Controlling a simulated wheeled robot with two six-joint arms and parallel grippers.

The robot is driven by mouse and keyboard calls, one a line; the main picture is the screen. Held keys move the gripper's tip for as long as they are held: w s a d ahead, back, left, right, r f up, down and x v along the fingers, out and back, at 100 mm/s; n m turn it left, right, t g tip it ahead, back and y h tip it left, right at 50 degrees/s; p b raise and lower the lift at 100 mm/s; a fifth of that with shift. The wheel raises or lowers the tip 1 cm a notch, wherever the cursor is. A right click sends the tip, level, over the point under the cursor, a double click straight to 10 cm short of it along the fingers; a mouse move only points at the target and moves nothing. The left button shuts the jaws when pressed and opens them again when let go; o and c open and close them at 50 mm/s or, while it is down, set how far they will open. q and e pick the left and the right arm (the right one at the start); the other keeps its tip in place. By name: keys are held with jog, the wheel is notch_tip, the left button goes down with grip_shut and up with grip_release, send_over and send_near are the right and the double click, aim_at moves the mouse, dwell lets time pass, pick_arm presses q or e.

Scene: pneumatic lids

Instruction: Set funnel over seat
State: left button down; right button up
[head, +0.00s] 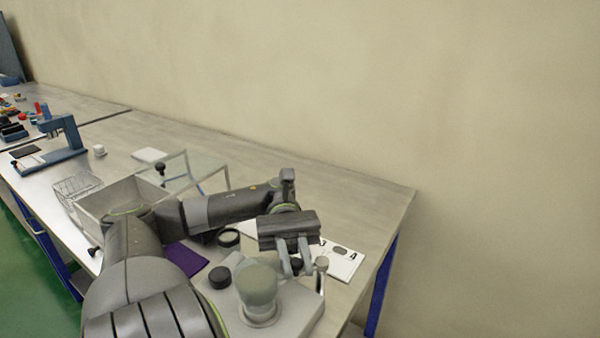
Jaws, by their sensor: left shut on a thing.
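My left gripper (295,270) points down over the right back part of a pale grey base unit (300,312). It is shut on a small dark piece (297,264), mostly hidden between the fingers; I cannot tell whether this belongs to a funnel. A cloudy grey-green rounded cup (258,284) stands upright on a pale ring (259,313) on the unit, left of and in front of the gripper. I cannot tell whether that ring is the seat. No clear funnel shape shows. My right gripper is not in view.
A black knob (220,277) and a thin post (321,268) stand on the unit. A white card (345,262) lies behind it. A purple mat (187,257), an open bin (108,197) and a clear-panelled stand (197,172) are to the left. The table's back right is clear.

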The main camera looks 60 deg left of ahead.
pick_arm(q)
jog(key=c, duration=1.6)
grip_release()
jog(key=shift+w+a, duration=0.1)
jog(key=shift+a, duration=0.1)
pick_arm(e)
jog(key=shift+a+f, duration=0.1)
